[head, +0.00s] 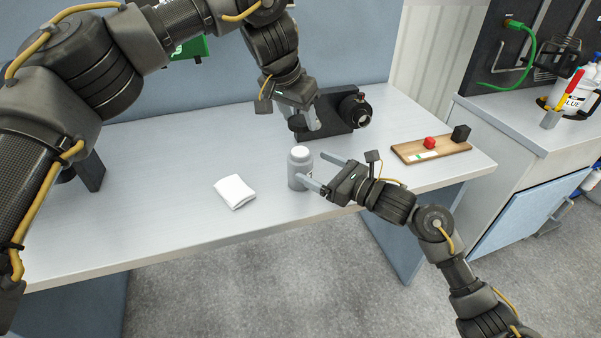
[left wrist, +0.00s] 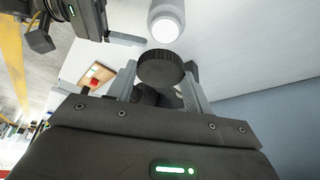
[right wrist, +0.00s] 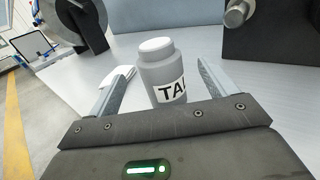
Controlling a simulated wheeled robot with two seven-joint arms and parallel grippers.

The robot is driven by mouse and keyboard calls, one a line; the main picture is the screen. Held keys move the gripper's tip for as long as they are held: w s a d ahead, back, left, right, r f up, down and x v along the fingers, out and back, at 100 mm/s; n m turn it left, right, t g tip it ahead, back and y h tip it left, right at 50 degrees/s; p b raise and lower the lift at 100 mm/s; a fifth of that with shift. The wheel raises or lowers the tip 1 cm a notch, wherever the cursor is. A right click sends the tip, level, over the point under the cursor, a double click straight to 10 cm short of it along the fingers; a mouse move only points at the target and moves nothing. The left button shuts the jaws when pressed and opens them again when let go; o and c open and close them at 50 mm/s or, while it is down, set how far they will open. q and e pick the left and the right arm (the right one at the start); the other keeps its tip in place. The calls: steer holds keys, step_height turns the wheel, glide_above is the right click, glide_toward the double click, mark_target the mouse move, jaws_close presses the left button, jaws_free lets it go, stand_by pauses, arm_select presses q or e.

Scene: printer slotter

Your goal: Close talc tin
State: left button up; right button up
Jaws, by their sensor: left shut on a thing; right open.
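The talc tin (head: 299,166) is a grey bottle with a pale round top, standing upright near the table's front edge. In the right wrist view the tin (right wrist: 163,75) shows part of a black-lettered label. My right gripper (head: 322,172) is open, with a finger on either side of the tin in the right wrist view. My left gripper (head: 298,120) is above and behind the tin. In the left wrist view it is shut on a dark ridged round cap (left wrist: 161,69), and the tin's white top (left wrist: 166,28) lies just beyond the cap, apart from it.
A black device with a round knob (head: 354,108) stands behind the tin. A folded white cloth (head: 235,191) lies left of it. A wooden board (head: 407,152) with a red piece and a black block lies at right.

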arm_select(q)
steer(key=shift+a, duration=0.1)
arm_select(e)
steer(key=x, duration=0.7)
steer(key=shift+w+a, duration=0.1)
steer(key=shift+a, duration=0.1)
steer(key=shift+c, duration=0.4)
steer(key=c, duration=1.4)
arm_select(q)
glide_above(300, 151)
steer(key=shift+s+a+f, duration=0.1)
steer(key=shift+s+f, duration=0.05)
steer(key=shift+f, duration=0.7)
steer(key=shift+s+a+f, duration=0.1)
steer(key=shift+f, duration=0.7)
steer(key=shift+s+a+f, duration=0.1)
steer(key=shift+s+f, duration=0.05)
steer(key=shift+f, duration=0.7)
arm_select(e)
steer(key=shift+o, duration=0.2)
arm_select(q)
steer(key=shift+f, duration=0.15)
steer(key=shift+f, duration=0.75)
steer(key=shift+f, duration=0.55)
